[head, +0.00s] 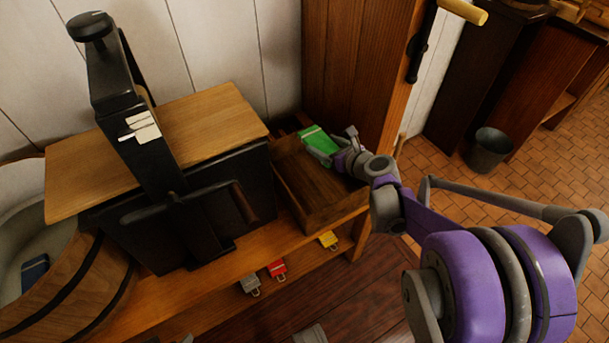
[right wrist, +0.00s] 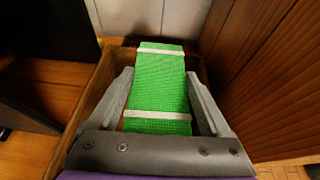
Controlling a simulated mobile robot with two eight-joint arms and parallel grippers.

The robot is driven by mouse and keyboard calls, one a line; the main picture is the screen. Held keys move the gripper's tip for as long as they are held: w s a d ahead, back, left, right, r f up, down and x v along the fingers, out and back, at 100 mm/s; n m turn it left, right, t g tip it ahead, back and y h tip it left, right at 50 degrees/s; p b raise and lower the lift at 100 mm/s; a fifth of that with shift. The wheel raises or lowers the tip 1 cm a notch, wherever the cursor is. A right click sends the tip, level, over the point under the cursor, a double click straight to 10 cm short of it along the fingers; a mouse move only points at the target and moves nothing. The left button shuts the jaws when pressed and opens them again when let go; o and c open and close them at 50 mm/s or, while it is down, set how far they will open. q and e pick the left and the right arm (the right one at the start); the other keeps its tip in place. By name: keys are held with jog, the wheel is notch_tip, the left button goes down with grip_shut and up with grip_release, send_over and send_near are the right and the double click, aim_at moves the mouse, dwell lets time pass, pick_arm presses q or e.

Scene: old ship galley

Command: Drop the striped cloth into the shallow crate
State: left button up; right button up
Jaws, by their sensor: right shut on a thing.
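The striped cloth (head: 318,140) is bright green with white stripes. My right gripper (head: 330,155) is shut on it at the far end of the shallow wooden crate (head: 318,214). In the right wrist view, the cloth (right wrist: 160,85) lies between the two grey fingers (right wrist: 160,100), and the crate's rim (right wrist: 90,93) shows around them. The cloth is over the crate's opening; I cannot tell whether it touches the crate floor. The visible part of the crate's inside looks empty. My left gripper is not in view.
The crate stands on a wooden bench (head: 150,300) beside a black machine with a wooden top (head: 205,120). A tall wooden panel (head: 345,75) rises behind the crate. Red (head: 276,269) and yellow (head: 328,239) padlock-like items sit below. A barrel (head: 75,290) stands at left.

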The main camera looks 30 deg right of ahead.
jog(key=shift+s+f+b, duration=0.1)
jog(key=shift+f+b, duration=0.3)
jog(key=shift+f, duration=0.2)
notch_tip(320, 180, down, 5)
jog(key=b, duration=0.3)
jog(key=shift+r, duration=0.2)
jog(key=o, duration=1.2)
jog(key=p+v, duration=0.2)
jog(key=v, duration=0.8)
jog(key=shift+s+r+p, duration=0.2)
jog(key=shift+s+p, duration=0.1)
jog(key=shift+s, duration=0.05)
